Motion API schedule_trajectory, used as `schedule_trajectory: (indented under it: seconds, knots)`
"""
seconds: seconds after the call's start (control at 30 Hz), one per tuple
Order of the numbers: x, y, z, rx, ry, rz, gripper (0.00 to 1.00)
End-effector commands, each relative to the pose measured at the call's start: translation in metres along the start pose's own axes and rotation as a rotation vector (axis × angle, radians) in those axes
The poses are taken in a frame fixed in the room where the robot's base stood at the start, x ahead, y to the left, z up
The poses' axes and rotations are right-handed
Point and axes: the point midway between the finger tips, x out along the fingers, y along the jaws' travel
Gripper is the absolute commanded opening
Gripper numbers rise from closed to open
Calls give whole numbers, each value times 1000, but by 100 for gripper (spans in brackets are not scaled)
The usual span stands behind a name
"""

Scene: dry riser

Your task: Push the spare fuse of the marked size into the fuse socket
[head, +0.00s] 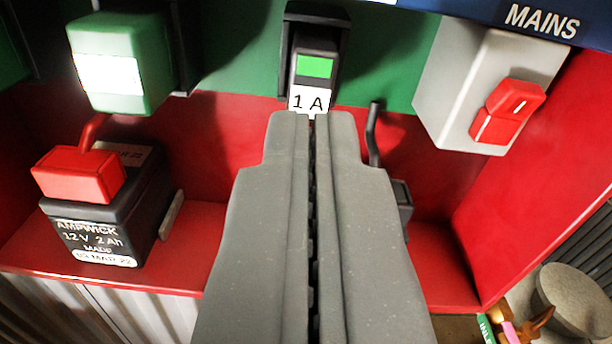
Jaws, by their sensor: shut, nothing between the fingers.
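A black fuse socket (317,22) is on the green back panel at the top middle. A black block with a bright green face (315,66) sits at it, above a white label (311,101) reading "1 A". I cannot tell whether this block is a fuse or part of the socket. My gripper (313,115) is shut and empty. Its fingertips point at the label and overlap its lower edge in the picture; I cannot tell whether they touch it. No loose spare fuse can be made out. My fingers hide the middle of the box.
A black battery (105,215) with a red connector (78,174) stands on the red ledge at left, below a green lamp box (118,65). A grey MAINS switch box (480,85) with a red rocker (508,111) is at right. A dark bent rod (373,135) stands beside my fingers.

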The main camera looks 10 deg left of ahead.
Motion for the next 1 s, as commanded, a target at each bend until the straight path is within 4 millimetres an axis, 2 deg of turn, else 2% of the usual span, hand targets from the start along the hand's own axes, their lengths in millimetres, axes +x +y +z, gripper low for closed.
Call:
schedule_trajectory:
  seconds: [0.43,1.0]
  knots:
    - [-72,-1,-2,1,3,0,0]
    - [-114,-2,2,4,5,-2,0]
